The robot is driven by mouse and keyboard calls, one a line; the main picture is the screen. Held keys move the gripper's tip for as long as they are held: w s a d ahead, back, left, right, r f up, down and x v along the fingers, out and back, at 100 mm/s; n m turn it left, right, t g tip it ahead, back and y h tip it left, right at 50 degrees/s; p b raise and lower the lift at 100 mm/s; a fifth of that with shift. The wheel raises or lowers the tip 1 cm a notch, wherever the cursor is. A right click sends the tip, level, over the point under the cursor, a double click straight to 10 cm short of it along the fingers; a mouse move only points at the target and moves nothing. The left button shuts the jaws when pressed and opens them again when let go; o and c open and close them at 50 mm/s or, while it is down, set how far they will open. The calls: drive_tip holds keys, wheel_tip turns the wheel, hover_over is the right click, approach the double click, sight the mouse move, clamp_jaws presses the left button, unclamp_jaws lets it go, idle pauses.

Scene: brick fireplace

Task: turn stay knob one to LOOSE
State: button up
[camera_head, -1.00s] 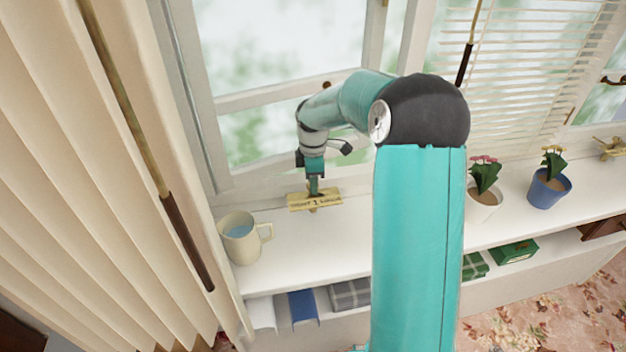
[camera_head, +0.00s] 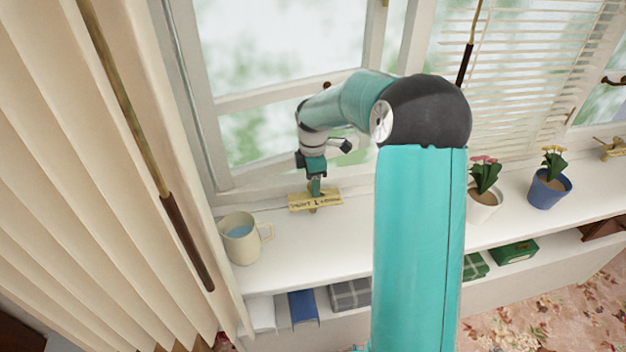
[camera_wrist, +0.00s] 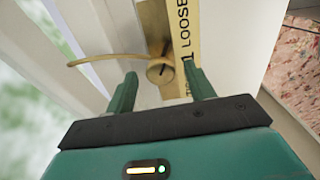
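The brass stay knob (camera_wrist: 160,70) sits on a brass mount beside the label plate (camera_wrist: 184,30), on which I read "LOOSE" and "1". A slim brass stay arm (camera_wrist: 110,58) runs left from it. In the wrist view my gripper (camera_wrist: 161,76) is open, its two green fingers apart, with the knob between or just beyond their tips. No finger contact with the knob can be made out. In the head view my gripper (camera_head: 316,192) points down at the yellow plate (camera_head: 318,203) by the window frame and hides the knob.
A mug (camera_head: 240,245) of bluish liquid stands left of the plate on the white sill (camera_head: 300,245). A pleated curtain (camera_head: 90,200) hangs at the left. Two flower pots (camera_head: 484,207) (camera_head: 549,190) stand on the right. Books (camera_head: 304,307) lie on the shelf below.

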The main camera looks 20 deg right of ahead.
wheel_tip(320, 180, up, 14)
idle(0.6)
drive_tip(key=shift+f, duration=0.1)
drive_tip(key=s+a+r+m+t, duration=0.1)
drive_tip(key=s+a+r+m, duration=0.15)
drive_tip(key=s, duration=0.25)
drive_tip(key=s+a+r+m+t+h, duration=0.1)
drive_tip(key=s+a+r+m, duration=0.15)
drive_tip(key=s, duration=0.25)
drive_tip(key=s+a+r+m+t, duration=0.1)
drive_tip(key=s+a+r+m, duration=0.15)
drive_tip(key=s+a, duration=0.2)
drive_tip(key=s+a+f+m+t+y, duration=0.1)
drive_tip(key=s+a+f+m+t, duration=0.1)
drive_tip(key=s+m, duration=0.6)
drive_tip(key=s+f, duration=0.1)
drive_tip(key=s, duration=0.5)
drive_tip(key=shift+s+t, duration=0.25)
drive_tip(key=shift+t, duration=0.05)
